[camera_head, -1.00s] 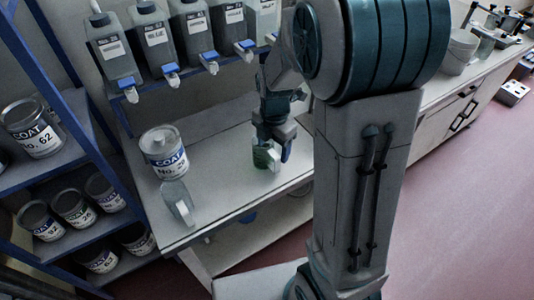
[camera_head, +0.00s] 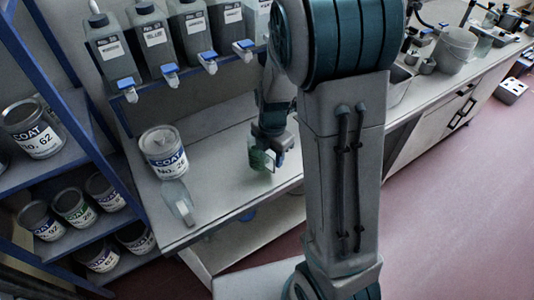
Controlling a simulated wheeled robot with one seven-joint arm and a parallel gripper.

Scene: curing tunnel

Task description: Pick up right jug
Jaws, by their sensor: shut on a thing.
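The right jug (camera_head: 258,160) is a small clear jug with green in it, at the right part of the light bench. My gripper (camera_head: 276,152) is at it, shut on it, with my arm reaching down from above. My arm and gripper hide part of the jug. I cannot tell whether its base is touching the bench top. Another clear jug (camera_head: 178,203) stands empty-looking near the bench's front left corner, apart from my gripper.
A paint can (camera_head: 163,150) labelled COAT stands behind the left jug. Dispensers with blue taps (camera_head: 209,58) hang above the bench (camera_head: 215,170). A blue rack (camera_head: 75,150) with several cans is at the left. A counter (camera_head: 425,100) with a bucket (camera_head: 457,48) is at the right.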

